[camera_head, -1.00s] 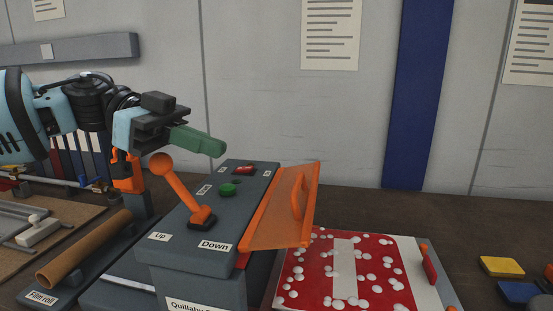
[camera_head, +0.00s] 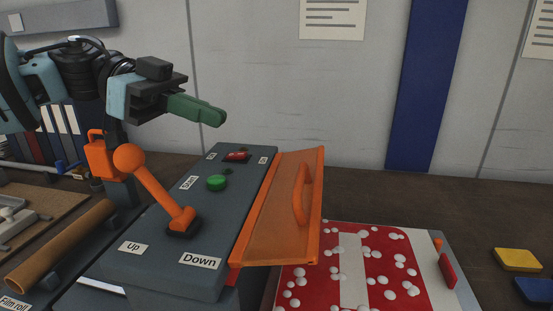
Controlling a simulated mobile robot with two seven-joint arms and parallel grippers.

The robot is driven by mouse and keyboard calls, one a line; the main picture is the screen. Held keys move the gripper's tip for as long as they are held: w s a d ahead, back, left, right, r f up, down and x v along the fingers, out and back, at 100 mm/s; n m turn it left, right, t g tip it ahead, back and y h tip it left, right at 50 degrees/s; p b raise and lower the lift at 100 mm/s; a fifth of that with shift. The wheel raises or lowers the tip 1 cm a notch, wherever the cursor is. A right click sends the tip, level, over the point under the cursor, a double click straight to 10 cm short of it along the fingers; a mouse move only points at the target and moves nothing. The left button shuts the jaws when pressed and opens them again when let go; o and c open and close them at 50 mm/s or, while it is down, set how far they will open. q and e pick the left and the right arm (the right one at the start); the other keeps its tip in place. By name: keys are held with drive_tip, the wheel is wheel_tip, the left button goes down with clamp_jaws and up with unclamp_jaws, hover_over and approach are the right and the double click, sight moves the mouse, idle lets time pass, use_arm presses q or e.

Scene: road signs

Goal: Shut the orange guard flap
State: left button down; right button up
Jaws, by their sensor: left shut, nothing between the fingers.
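The orange guard flap (camera_head: 272,215) hangs open along the right edge of the grey control box (camera_head: 190,265), tilted outward, with its arched handle (camera_head: 301,194) on the face toward the right. My left gripper (camera_head: 222,118), with green fingers, is shut and empty. It is in the air above the far end of the box, up and to the left of the flap, and touches nothing. My right gripper is not in view.
An orange lever with a ball knob (camera_head: 130,158), a green button (camera_head: 217,182) and a red switch (camera_head: 237,156) stand on the box top. A red sign with white dots (camera_head: 320,273) lies right of the flap. A brown film roll (camera_head: 62,245) lies at left.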

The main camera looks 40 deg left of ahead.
use_arm(q)
hover_over(276, 203)
drive_tip(key=a, duration=0.1)
wheel_tip(276, 203, down, 3)
drive_tip(key=shift+s+d+f+b, duration=0.1)
drive_tip(key=shift+d+f+b, duration=0.1)
drive_tip(key=shift+f+b, duration=0.25)
drive_tip(key=shift+s+d+f+b, duration=0.1)
drive_tip(key=shift+d+f+b, duration=0.1)
drive_tip(key=shift+f, duration=0.4)
drive_tip(key=shift+w+d+f, duration=0.2)
drive_tip(key=shift+f, duration=0.35)
